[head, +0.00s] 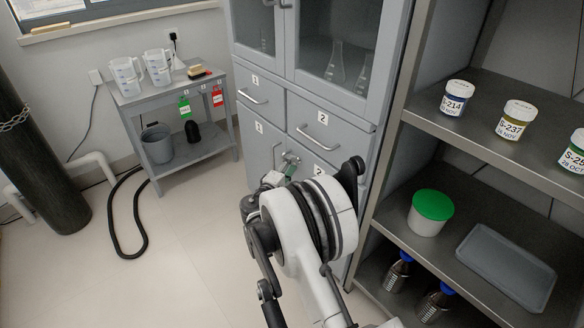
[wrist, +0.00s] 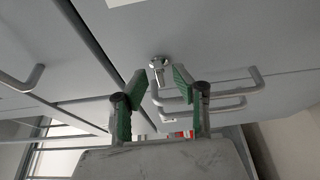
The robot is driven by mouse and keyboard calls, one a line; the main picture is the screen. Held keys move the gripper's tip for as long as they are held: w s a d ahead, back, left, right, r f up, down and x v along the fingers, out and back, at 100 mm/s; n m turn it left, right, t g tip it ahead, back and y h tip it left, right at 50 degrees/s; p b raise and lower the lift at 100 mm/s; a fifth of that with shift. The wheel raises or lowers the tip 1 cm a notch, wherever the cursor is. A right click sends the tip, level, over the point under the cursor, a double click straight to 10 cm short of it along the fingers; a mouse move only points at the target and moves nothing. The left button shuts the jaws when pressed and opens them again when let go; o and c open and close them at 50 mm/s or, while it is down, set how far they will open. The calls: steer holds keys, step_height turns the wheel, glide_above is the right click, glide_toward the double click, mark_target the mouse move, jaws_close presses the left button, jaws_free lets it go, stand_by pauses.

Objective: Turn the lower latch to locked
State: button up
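The lower latch (wrist: 158,63) is a small silver turning piece on the grey cabinet front in the wrist view. Its knob points down in that picture. My gripper (wrist: 157,78) has two green-padded fingers, spread apart, one on each side of the latch. I cannot tell whether either pad touches it. In the head view my gripper (head: 288,166) is at the cabinet's lower doors, below the drawers. There my wrist and fingers largely hide the latch, so its setting is hard to read.
Drawer handles (head: 312,138) stick out above my gripper, and a door handle (head: 275,154) is close to its left. An open shelf unit (head: 400,150) with jars and a tray (head: 506,266) stands at the right.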

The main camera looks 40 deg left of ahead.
steer(key=shift+w, duration=0.25)
jaws_close()
steer(key=shift+n, duration=0.4)
steer(key=shift+a+r+n+g+h, duration=0.1)
steer(key=shift+n+g+h, duration=0.8)
steer(key=shift+n, duration=1.2)
steer(key=shift+a+r+n+g+h, duration=0.15)
steer(key=shift+n+g+h, duration=0.75)
steer(key=shift+n, duration=1.2)
steer(key=shift+a+r+n+g+h, duration=0.1)
steer(key=shift+n+g+h, duration=0.4)
steer(key=shift+n+h, duration=1.15)
steer(key=shift+n+y, duration=0.35)
steer(key=shift+n, duration=0.2)
